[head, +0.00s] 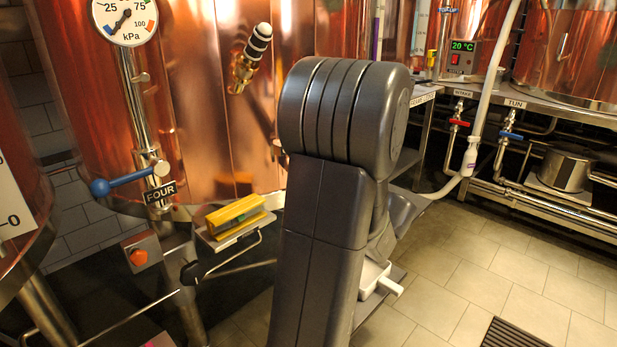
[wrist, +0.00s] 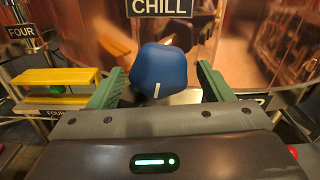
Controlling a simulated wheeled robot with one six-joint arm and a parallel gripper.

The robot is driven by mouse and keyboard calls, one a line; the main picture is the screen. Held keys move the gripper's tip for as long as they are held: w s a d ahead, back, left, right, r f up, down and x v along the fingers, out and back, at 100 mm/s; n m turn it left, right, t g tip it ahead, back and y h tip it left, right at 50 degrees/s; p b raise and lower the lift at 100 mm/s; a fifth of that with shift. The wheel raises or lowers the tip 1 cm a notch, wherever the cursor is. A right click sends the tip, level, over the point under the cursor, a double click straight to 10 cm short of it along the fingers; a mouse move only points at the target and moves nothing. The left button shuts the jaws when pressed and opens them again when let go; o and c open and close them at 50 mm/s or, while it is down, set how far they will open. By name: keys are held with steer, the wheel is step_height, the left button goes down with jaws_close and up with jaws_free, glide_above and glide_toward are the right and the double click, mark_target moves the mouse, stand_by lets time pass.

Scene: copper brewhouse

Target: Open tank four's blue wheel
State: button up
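In the wrist view a blue wheel (wrist: 165,68) with a short white mark near its lower edge sits under a CHILL sign (wrist: 158,8), in front of a copper tank wall. My gripper (wrist: 160,85) is open, with one green finger on each side of the wheel. Small gaps seem to show between fingers and wheel; I cannot tell whether either touches. The wheel and gripper are not visible in the head view, where my arm covers the middle. There, a FOUR plate (head: 160,193) marks the copper tank (head: 190,100).
A blue-ended lever (head: 120,181) sticks out beside the FOUR plate. A yellow block (head: 235,213) lies on a small shelf. A red button box (head: 140,255) is below. At right are red (head: 460,123) and blue (head: 510,135) valves and a pot (head: 565,170).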

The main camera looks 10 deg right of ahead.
steer(key=shift+v, duration=3)
steer(key=shift+s, duration=0.1)
steer(key=p+v, duration=0.2)
steer(key=v, duration=1.1)
steer(key=shift+s+d, duration=0.25)
steer(key=shift+f, duration=0.1)
steer(key=b+x, duration=0.2)
steer(key=x, duration=1.2)
